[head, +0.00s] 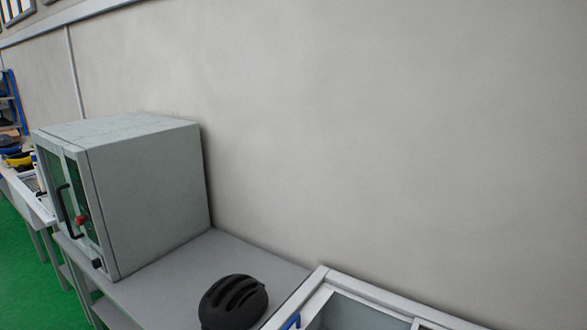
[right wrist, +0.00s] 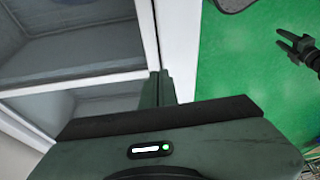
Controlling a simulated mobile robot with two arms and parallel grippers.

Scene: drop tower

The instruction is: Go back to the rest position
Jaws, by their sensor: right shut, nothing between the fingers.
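Neither gripper shows in the head view. In the right wrist view my right gripper (right wrist: 160,88) points away from the camera past its grey-green housing. Its fingers are together with nothing between them. Beside it on the left is a white-framed structure with grey panels (right wrist: 75,75); I cannot tell whether they touch. At the right edge of the same view my left gripper (right wrist: 284,38) is small and dark over the green floor, its fingers apart and empty.
In the head view a grey cabinet (head: 150,195) with a red button stands on a grey bench (head: 180,270). A black helmet (head: 233,302) lies on the bench beside a white-framed structure (head: 345,285). A bare wall is behind. Green floor (head: 25,265) is open at the left.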

